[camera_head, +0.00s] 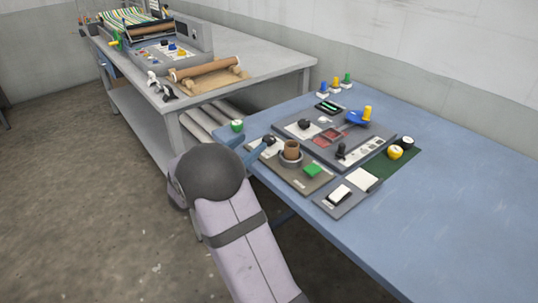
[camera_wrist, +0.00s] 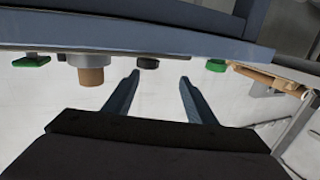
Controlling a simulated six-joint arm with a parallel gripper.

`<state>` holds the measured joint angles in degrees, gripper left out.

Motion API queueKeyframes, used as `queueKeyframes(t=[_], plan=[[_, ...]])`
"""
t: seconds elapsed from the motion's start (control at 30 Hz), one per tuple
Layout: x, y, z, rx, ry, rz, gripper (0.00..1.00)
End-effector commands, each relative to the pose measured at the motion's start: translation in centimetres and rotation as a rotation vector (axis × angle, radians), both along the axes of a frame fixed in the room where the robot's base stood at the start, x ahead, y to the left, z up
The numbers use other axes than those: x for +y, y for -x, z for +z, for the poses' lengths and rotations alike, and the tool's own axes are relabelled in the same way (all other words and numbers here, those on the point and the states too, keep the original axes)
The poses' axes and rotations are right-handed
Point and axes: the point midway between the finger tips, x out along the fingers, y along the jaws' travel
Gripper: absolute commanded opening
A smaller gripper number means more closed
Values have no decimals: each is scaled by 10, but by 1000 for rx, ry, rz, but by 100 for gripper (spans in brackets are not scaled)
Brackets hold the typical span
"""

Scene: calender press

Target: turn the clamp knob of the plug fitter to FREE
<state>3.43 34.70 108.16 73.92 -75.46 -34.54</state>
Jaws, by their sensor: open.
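The plug fitter is a brown-grey plate (camera_head: 318,184) on the blue table, carrying a brown plug (camera_head: 291,147) in a grey ring and a green pad (camera_head: 313,170). A small dark knob (camera_head: 268,141) at its back left corner looks like the clamp knob; its setting is unreadable. In the wrist view, upside down, a dark knob (camera_wrist: 148,63) lies ahead between my fingers, with the brown plug (camera_wrist: 91,75) to its left. My gripper (camera_wrist: 160,77) is open and empty, apart from the knob. In the head view its fingers show partly beside the plate's left edge.
A larger grey panel (camera_head: 372,141) with knobs, a red recess and a blue-yellow part stands behind the fitter. A white-switch box (camera_head: 340,194) lies at its right. A green knob (camera_head: 237,126) sits at the table's left corner. The table's right side is clear.

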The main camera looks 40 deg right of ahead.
Motion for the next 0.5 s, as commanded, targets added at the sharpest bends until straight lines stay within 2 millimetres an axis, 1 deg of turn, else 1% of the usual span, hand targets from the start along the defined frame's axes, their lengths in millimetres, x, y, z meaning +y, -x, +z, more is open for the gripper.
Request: queueKeyframes(t=[0.03,0.2,0.37,0.5], plan=[[-3,6,-9,2,15,-33,51],[-8,16,-11,5,40,-92,51],[-10,17,-9,6,42,-96,51],[-18,15,-9,6,42,-97,51]])
